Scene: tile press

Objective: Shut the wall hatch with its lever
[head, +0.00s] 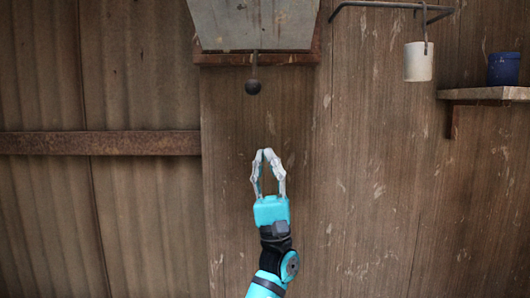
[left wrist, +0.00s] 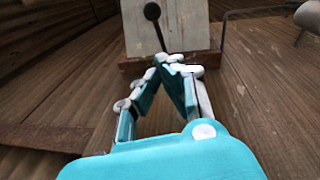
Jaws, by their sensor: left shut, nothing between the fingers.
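The wall hatch (head: 255,25) is a grey metal panel in a rusty frame at the top of the head view, partly cut off by the picture's edge. Its lever (head: 254,87) hangs below the frame and ends in a dark round knob. My left gripper (head: 267,152) is below the knob, apart from it, fingers pointing up with the tips together and nothing between them. In the left wrist view the hatch (left wrist: 165,32) and the lever knob (left wrist: 152,11) show beyond the fingertips (left wrist: 170,60). My right gripper is in neither view.
A rusty horizontal rail (head: 100,143) crosses the wall at left. At upper right, a white cup (head: 418,63) hangs from a metal rod (head: 385,5). A wooden shelf (head: 480,94) holds a blue container (head: 503,68). The wall around my gripper is bare.

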